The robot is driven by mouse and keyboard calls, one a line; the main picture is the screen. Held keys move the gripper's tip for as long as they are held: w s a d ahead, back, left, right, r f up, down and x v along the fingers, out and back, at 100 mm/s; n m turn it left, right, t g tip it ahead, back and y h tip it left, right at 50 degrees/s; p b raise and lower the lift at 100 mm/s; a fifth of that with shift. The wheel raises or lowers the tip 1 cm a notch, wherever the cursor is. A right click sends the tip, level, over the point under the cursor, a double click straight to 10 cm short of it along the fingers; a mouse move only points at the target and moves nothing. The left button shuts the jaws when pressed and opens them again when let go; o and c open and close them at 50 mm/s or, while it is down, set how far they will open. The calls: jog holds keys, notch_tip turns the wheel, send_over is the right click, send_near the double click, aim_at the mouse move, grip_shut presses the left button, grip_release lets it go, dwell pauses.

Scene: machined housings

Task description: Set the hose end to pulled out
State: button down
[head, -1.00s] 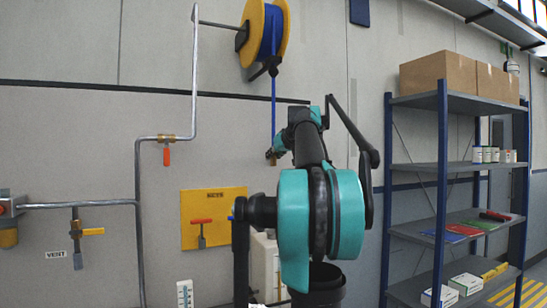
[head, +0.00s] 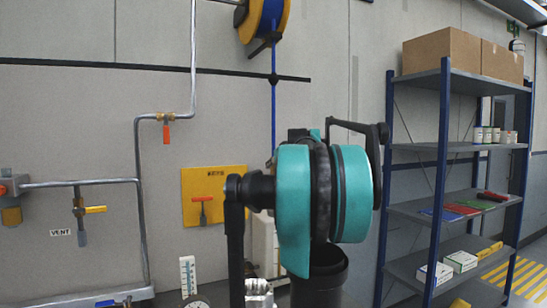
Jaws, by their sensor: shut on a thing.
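The blue hose (head: 274,110) hangs straight down from the yellow-rimmed reel (head: 279,20) at the top. A dark ball (head: 275,77) sits on the hose, below the reel's black guide arm (head: 262,46). The hose runs down behind the teal and black joints of my arm. The hose end is hidden there. My gripper is hidden behind my arm too, so its jaws and what they hold do not show.
Left on the wall are pipes (head: 139,200), an orange-handled valve (head: 166,130), a yellow-handled vent valve (head: 90,210) and a yellow panel (head: 226,182) with a red-handled tool. A blue-posted shelf (head: 440,180) with boxes stands right.

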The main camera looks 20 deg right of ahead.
jog(key=shift+s+f, duration=0.1)
jog(key=shift+f, duration=0.15)
jog(key=c, duration=1.3)
grip_release()
jog(key=shift+c, duration=0.2)
jog(key=v, duration=1.2)
jog(key=shift+r, duration=0.1)
